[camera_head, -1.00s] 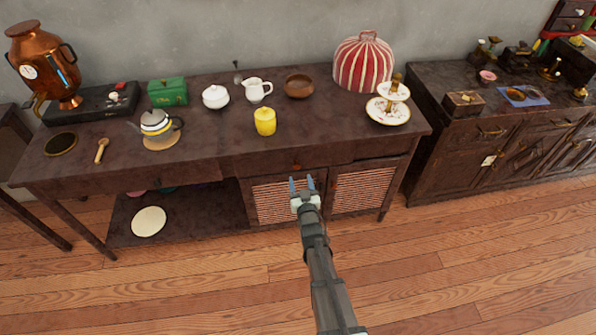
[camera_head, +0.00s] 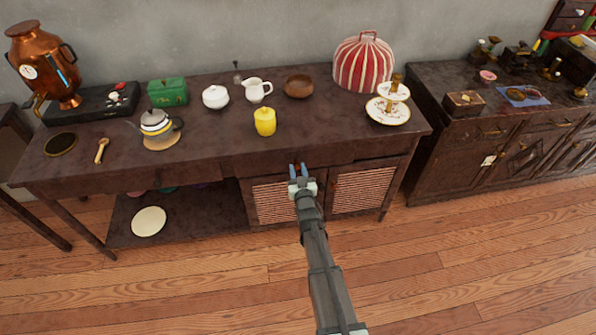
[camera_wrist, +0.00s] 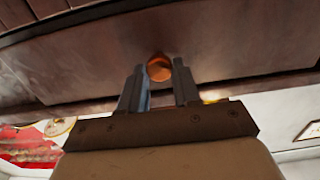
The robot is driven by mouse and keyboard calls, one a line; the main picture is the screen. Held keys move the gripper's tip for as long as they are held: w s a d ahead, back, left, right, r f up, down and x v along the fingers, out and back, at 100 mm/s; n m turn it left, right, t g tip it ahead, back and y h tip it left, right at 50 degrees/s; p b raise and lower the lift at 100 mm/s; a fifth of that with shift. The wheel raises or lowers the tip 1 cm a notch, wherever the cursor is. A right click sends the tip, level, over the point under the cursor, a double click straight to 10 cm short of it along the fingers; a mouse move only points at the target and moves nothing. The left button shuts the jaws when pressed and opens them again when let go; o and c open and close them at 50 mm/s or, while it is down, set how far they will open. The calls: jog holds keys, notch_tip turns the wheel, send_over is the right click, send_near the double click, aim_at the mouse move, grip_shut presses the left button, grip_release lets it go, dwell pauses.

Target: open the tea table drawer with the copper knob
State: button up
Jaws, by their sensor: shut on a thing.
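The dark tea table (camera_head: 205,140) has a drawer (camera_head: 262,164) under its top, above the slatted doors. The drawer looks closed, its front in line with the table's front. In the wrist view the drawer front (camera_wrist: 90,60) fills the upper part, with the round copper knob (camera_wrist: 159,68) at its middle. My gripper (camera_head: 299,170) is at the drawer front, shut on the knob, with one finger on each side of it. The gripper's fingers (camera_wrist: 160,78) also show in the wrist view. In the head view the fingers mostly hide the knob.
A yellow jar (camera_head: 265,122), a wooden bowl (camera_head: 298,87), a teapot (camera_head: 156,124) and a tiered stand (camera_head: 388,108) stand on the tabletop. Slatted doors (camera_head: 362,190) lie below the drawer. The wooden floor (camera_head: 450,260) in front is clear.

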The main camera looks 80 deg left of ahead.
grip_shut()
jog(key=shift+d, duration=0.15)
jog(key=d, duration=2.5)
jog(key=shift+d, duration=0.2)
jog(key=o, duration=0.6)
grip_release()
jog(key=shift+d, duration=0.1)
jog(key=d, duration=0.7)
jog(key=shift+d, duration=0.15)
